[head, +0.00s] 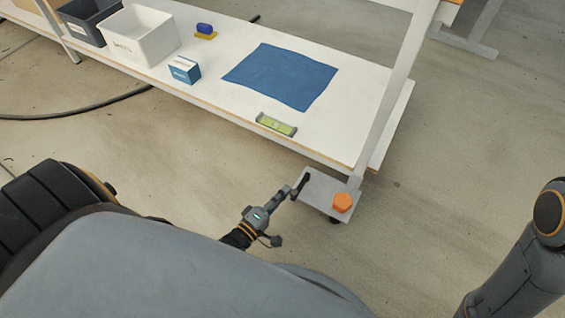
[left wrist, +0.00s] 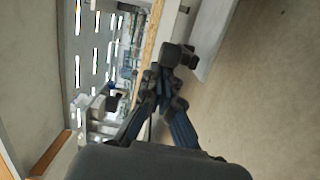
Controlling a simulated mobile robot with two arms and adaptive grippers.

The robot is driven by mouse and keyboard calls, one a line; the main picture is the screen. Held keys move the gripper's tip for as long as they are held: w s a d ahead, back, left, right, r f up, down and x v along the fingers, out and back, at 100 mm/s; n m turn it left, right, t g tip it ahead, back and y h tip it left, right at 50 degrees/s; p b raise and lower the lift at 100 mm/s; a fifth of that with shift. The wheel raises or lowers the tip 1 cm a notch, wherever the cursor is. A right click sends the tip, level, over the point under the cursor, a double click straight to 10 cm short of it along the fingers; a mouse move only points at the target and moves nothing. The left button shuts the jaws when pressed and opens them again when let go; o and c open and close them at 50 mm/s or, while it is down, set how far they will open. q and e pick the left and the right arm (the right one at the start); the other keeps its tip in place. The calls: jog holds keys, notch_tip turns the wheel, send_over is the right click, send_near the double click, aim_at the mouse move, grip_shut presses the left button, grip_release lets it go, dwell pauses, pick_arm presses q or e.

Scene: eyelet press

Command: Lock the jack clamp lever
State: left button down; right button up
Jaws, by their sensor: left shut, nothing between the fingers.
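A grey metal plate (head: 318,193) sits at the foot of the table's near right leg, with a dark foot under it. An orange knob-like piece (head: 342,202) is on its right part; I cannot tell whether this is the clamp lever. My left gripper (head: 304,179) is shut and empty at the plate's left end, apart from the orange piece; touching the plate or not is unclear. In the left wrist view, the closed fingers (left wrist: 178,56) are beside a pale plate edge (left wrist: 208,65), and the orange piece is out of sight. My right gripper is not in view; only its arm shows.
A white table (head: 345,110) carries a blue cloth (head: 281,77), a green level (head: 276,125), a small box (head: 185,70), a white bin (head: 140,38) and a dark grey bin (head: 84,20). A cable (head: 90,108) lies on the floor at left. The floor right of the plate is clear.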

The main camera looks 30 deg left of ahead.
pick_arm(q)
jog(key=s+a, duration=0.1)
jog(key=s, duration=0.6)
jog(key=shift+s, duration=0.2)
jog(key=shift+a, duration=0.15)
